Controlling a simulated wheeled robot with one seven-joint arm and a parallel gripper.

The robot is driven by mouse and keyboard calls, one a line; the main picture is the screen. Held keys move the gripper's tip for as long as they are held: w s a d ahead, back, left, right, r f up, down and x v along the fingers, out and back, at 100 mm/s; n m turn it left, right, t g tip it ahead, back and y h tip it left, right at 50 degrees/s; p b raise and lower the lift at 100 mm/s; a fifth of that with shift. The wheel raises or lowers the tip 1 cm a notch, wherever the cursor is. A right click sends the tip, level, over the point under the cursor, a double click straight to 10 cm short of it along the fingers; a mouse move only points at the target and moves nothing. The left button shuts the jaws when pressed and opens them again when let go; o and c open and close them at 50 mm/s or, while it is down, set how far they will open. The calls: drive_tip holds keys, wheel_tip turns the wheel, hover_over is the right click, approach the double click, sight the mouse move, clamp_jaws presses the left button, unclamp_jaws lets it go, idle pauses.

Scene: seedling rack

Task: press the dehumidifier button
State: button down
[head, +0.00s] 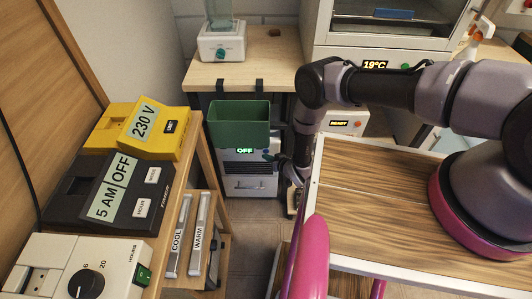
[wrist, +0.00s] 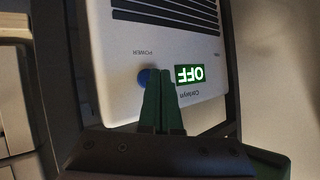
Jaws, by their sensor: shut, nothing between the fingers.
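The dehumidifier (head: 250,168) is a pale unit low in the dark frame under the back bench, and its green display reads OFF. In the wrist view its white front (wrist: 120,85) fills the middle, upside down, with the OFF display (wrist: 190,75) and a blue button (wrist: 145,77) under the word POWER. My gripper (wrist: 160,74) is shut and empty. Its fingertips are right beside the blue button in the picture and cover part of it; I cannot tell whether they touch it. In the head view my gripper (head: 274,157) is at the dehumidifier's right side, small and partly dark.
A green bin (head: 239,112) sits just above the dehumidifier. A wood-topped table (head: 370,205) stands at right, under my arm. A shelf at left holds a yellow 230 V box (head: 165,150), a black timer (head: 125,175) and a white dial timer (head: 60,255). Floor shows between them.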

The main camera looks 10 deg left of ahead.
drive_tip(key=shift+w, duration=0.1)
drive_tip(key=shift+w+a, duration=0.1)
drive_tip(key=shift+w, duration=0.3)
idle(0.3)
drive_tip(key=shift+s, duration=0.5)
